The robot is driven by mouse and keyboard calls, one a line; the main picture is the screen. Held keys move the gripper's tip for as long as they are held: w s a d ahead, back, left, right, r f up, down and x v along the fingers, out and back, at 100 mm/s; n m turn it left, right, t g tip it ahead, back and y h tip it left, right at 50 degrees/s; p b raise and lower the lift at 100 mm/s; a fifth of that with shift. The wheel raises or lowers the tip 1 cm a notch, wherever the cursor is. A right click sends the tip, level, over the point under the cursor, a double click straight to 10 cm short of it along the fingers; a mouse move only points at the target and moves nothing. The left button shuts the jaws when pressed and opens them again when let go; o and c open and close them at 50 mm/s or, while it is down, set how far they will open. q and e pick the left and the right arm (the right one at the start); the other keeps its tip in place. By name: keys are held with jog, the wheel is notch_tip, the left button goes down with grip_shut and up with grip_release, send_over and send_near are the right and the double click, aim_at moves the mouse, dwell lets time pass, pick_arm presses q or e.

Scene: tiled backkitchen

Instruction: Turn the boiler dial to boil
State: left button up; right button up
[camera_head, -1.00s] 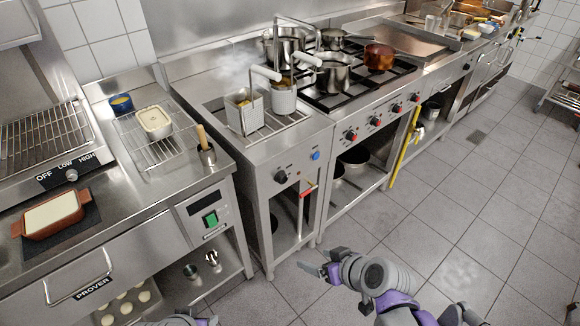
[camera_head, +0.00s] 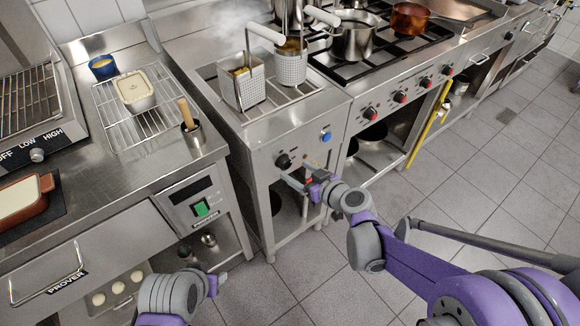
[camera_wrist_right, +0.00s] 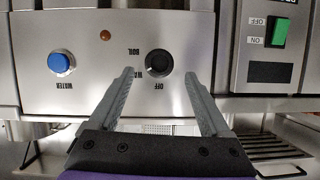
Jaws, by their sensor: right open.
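The boiler dial (camera_head: 284,161) is a round black knob on the steel front panel below the two fryer-like baskets. In the right wrist view the dial (camera_wrist_right: 159,62) appears with the panel upside down, "OFF" below it and "BOIL" to its left. Its pointer is too dark to read. My right gripper (camera_head: 298,178) is open in front of the panel. In the right wrist view its fingertips (camera_wrist_right: 159,68) lie either side of the dial; contact is not clear. My left gripper (camera_head: 217,284) is low at the bottom left, its jaw state unclear.
A blue water button (camera_wrist_right: 61,63) and a small orange lamp (camera_wrist_right: 105,35) share the panel. A green switch (camera_head: 201,208) is on the neighbouring counter front. Steaming baskets (camera_head: 242,85) stand above. The stove (camera_head: 400,112) is to the right. Open tiled floor lies in front.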

aim_at(287, 165)
jog(key=shift+x, duration=2.25)
jog(key=shift+c, duration=0.4)
grip_shut()
